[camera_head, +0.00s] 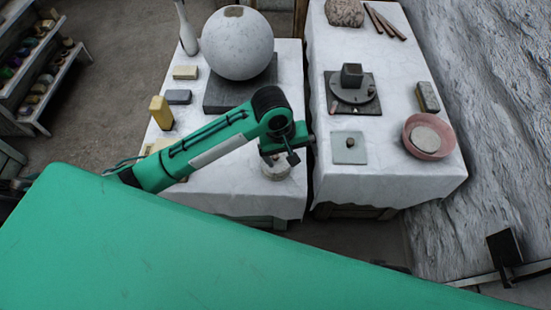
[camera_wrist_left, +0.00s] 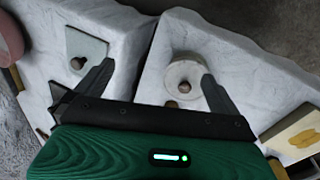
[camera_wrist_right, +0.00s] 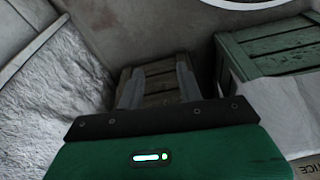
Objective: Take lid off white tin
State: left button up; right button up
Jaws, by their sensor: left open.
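The white tin (camera_head: 277,172) stands near the front right of the left table, partly hidden by my left gripper (camera_head: 284,157). In the left wrist view the tin's round pale lid (camera_wrist_left: 182,68) is seen from above, with a small brown knob (camera_wrist_left: 184,87) at its centre. My left gripper's fingers also show there (camera_wrist_left: 158,78). They are open and spread apart, with the lid seen between them, nearer the right finger; I cannot tell the height gap. My right gripper (camera_wrist_right: 158,85) is open and empty, away from the tin, over wooden crates.
A large plaster sphere (camera_head: 238,45) rests on a dark slab behind my left arm. Blocks and a yellow sponge-like piece (camera_head: 161,112) lie on the left. The right table holds a square plate with a knob (camera_head: 358,154), a turntable (camera_head: 355,98) and a pink bowl (camera_head: 411,143). A gap separates the tables.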

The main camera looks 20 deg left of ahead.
pick_arm(q)
jog(key=w+a+r+n+g+y, duration=0.1)
jog(key=w+a+r+n+y, duration=0.25)
jog(key=a+r+n, duration=0.2)
jog(key=b, duration=0.2)
send_over(276, 156)
jog(key=shift+m+h, duration=0.25)
jog(key=shift+h, duration=0.1)
jog(key=f, duration=0.7)
jog(key=shift+w+f, duration=0.25)
jog(key=shift+f, duration=0.05)
jog(key=shift+s+f+b, duration=0.15)
jog(key=shift+f+b, duration=0.1)
jog(key=shift+f, duration=1.25)
jog(key=shift+s+f+b, duration=0.1)
jog(key=shift+f+b, duration=0.15)
jog(key=shift+f, duration=1.25)
pick_arm(e)
jog(key=w+v, duration=0.1)
jog(key=v, duration=0.5)
jog(key=shift+w+a+r+t, duration=0.15)
jog(key=shift+w+r+t, duration=0.15)
jog(key=shift+r+t, duration=0.1)
pick_arm(q)
jog(key=shift+c, duration=0.4)
jog(key=c, duration=0.7)
